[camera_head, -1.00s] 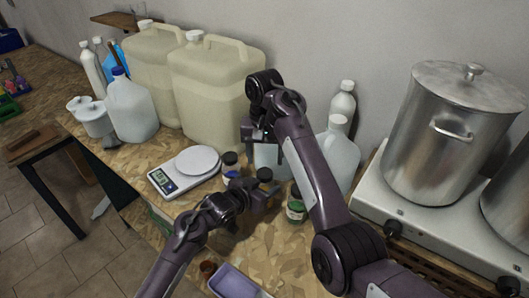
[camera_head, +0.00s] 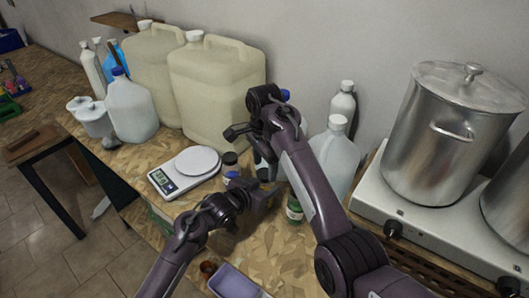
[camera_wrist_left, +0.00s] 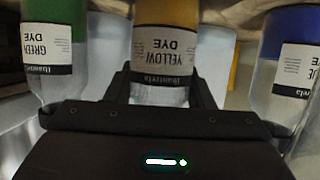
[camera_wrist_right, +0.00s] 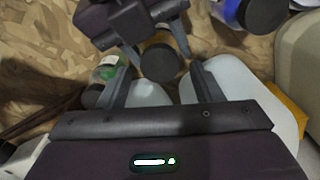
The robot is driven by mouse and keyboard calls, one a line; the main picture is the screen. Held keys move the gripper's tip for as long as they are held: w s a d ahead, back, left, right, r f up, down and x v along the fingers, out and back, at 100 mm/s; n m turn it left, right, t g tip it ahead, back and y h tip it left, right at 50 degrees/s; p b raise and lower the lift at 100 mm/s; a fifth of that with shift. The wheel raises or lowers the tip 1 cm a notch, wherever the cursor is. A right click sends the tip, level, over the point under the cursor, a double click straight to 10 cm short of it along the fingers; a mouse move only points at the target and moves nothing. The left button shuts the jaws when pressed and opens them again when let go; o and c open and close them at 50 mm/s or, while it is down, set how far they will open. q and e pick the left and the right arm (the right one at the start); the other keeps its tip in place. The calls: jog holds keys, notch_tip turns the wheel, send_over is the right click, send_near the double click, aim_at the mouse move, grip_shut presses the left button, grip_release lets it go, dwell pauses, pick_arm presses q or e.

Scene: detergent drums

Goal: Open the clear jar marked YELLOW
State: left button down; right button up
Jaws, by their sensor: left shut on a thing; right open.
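The clear jar marked YELLOW (camera_wrist_left: 165,50) has a yellow upper band and a white "YELLOW DYE" label, upside down in the left wrist view. My left gripper (camera_wrist_left: 163,88) is shut on it; its fingers lie on either side. In the head view the left gripper (camera_head: 264,192) is low over the table and the jar is mostly hidden. In the right wrist view the jar's dark round lid (camera_wrist_right: 160,63) faces the camera. My right gripper (camera_wrist_right: 160,80) is open, its fingertips on either side of the lid in that view, apparently not touching it. It also shows in the head view (camera_head: 243,134).
A green-dye jar (camera_head: 294,208) stands to the right and a blue-dye jar (camera_head: 231,176) to the left, both close. A scale (camera_head: 185,172) lies further left. Large jugs (camera_head: 215,90) stand behind. A hob with a steel pot (camera_head: 440,150) is at right. A purple tray (camera_head: 235,283) is in front.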

jog(key=shift+f, duration=1)
jog(key=c, duration=1)
jog(key=n, duration=0.6)
jog(key=shift+n, duration=0.4)
jog(key=n, duration=0.7)
jog(key=shift+r, duration=0.1)
jog(key=o, duration=1.1)
jog(key=shift+c, duration=0.2)
